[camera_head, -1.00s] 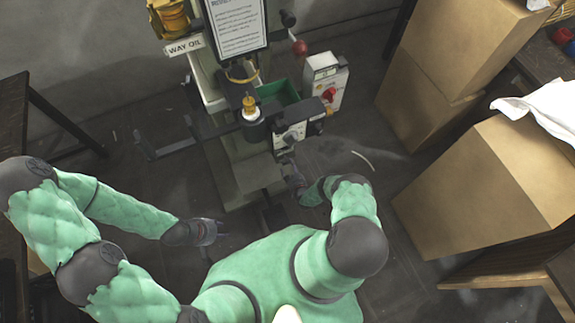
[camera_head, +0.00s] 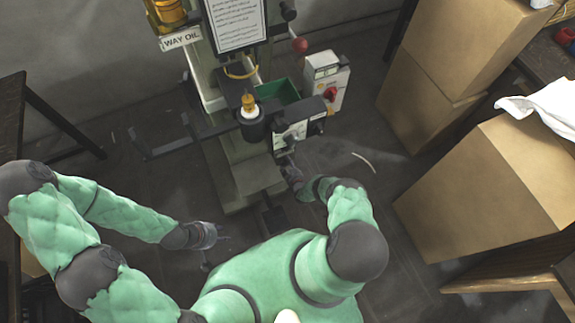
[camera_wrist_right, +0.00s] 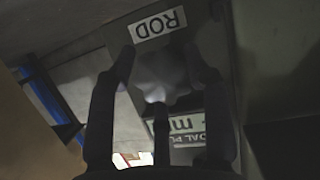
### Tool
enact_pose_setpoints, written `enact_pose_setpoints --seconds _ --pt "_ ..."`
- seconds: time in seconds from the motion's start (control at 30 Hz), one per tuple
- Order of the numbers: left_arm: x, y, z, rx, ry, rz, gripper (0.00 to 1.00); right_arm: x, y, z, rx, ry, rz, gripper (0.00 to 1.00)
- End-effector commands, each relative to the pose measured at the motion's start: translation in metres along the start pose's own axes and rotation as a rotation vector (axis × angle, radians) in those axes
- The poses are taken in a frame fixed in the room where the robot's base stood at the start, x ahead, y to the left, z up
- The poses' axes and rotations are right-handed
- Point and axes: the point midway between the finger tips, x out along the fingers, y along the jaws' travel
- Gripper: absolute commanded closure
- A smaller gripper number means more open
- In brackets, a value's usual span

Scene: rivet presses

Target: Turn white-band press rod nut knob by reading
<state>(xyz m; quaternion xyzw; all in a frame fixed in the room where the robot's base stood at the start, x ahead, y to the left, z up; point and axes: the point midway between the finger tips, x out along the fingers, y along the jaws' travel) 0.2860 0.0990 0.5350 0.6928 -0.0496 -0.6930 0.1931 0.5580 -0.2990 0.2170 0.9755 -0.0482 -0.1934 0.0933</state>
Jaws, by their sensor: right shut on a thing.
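The press (camera_head: 245,155) stands at the centre of the head view, with a dark control box (camera_head: 295,132) at its front right. In the right wrist view, a plate labelled ROD (camera_wrist_right: 157,25) is close in front of the fingers. Below the label is a grey rounded knob (camera_wrist_right: 165,78), blurred and partly hidden. My right gripper (camera_wrist_right: 163,88) has its fingers around this knob and is shut on it. In the head view, the right gripper (camera_head: 288,163) is at the box's lower front. My left gripper (camera_head: 216,236) is low, left of the press base, apart from everything; its finger opening is too small to judge.
A grey box with a red switch (camera_head: 331,92) stands right of the press. A green tray (camera_head: 279,91) and a red ball-ended lever (camera_head: 299,45) are behind the control box. Cardboard boxes (camera_head: 480,185) fill the right side. Floor left of the press is mostly clear.

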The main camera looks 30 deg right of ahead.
Motion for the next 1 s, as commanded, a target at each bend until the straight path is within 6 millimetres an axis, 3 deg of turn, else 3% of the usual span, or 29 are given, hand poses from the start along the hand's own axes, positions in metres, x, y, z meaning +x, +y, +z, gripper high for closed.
enact_pose_setpoints --seconds 0.37,1.0 --pt "0.0005 -0.0002 0.0 0.0 0.0 0.0 0.6 -0.0038 -0.0049 0.0076 0.083 -0.017 -0.037 0.83" --pt "0.0006 -0.0002 0.0 0.0 0.0 0.0 0.6 -0.0062 -0.0098 0.0102 0.487 -0.023 -0.203 0.83"
